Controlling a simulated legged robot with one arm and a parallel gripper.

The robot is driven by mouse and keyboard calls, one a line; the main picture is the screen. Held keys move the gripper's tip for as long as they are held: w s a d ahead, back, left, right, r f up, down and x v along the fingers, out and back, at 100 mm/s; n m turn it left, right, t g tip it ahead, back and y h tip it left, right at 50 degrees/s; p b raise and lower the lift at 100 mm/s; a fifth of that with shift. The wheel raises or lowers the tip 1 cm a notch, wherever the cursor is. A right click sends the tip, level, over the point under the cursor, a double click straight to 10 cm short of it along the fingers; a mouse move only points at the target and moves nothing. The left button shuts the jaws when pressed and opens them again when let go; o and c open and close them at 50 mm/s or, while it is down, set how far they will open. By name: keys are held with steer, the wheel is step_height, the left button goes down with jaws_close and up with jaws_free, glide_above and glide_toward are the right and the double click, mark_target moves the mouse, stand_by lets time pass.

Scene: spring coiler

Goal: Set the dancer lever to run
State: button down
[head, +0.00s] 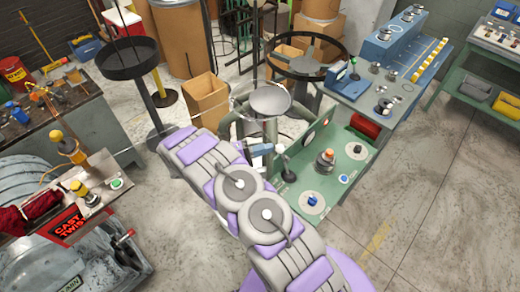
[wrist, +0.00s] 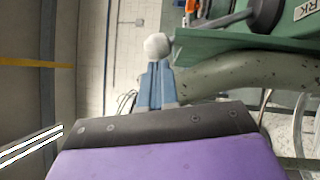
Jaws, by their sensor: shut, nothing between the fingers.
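A lever with a dark round hub (head: 289,176) stands at the left end of the green panel (head: 325,188) in the head view; I take it for the dancer lever. In the wrist view its dark hub and grey arm (wrist: 228,19) show at the upper right. The arm points left toward a pale ball (wrist: 158,46), which looks like its knob. My gripper (head: 268,148) is beside the lever's upper end. In the wrist view my blue gripper fingers (wrist: 156,80) are together and empty, with their tips at the ball. I cannot tell whether they touch it.
A round grey plate (head: 270,99) stands behind my gripper. A cardboard box (head: 205,102) is at left. The floor (head: 440,190) at right is clear.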

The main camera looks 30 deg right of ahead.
steer(key=shift+d, duration=0.3)
steer(key=shift+a, duration=0.1)
